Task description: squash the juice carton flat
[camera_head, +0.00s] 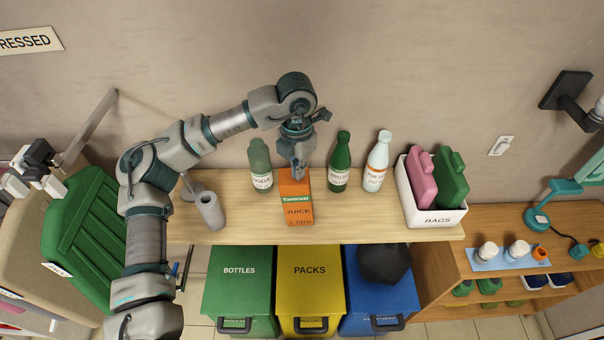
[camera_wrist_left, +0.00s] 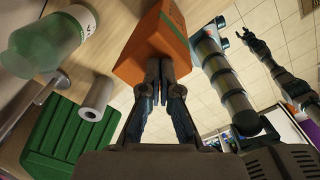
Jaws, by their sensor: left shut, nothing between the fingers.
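The juice carton (camera_head: 297,204), orange with a green band, stands upright on the wooden shelf. It also shows in the left wrist view (camera_wrist_left: 158,42). My left gripper (camera_head: 299,172) is shut and empty, over the carton's top end in the head view. In the left wrist view its closed fingertips (camera_wrist_left: 160,66) overlap the carton's lower edge; I cannot tell whether they touch it. The carton looks uncrushed. My right gripper is outside the head view; an arm with a small dark hand (camera_wrist_left: 248,36) shows in the left wrist view, its jaws unclear.
Bottles (camera_head: 261,168), (camera_head: 340,163), (camera_head: 377,163) stand on either side of the carton. A grey tube (camera_head: 210,211) stands at left, a white BAGS box (camera_head: 435,217) at right. Green (camera_head: 237,292), yellow (camera_head: 310,293) and blue (camera_head: 381,308) bins stand below the shelf (camera_head: 350,230).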

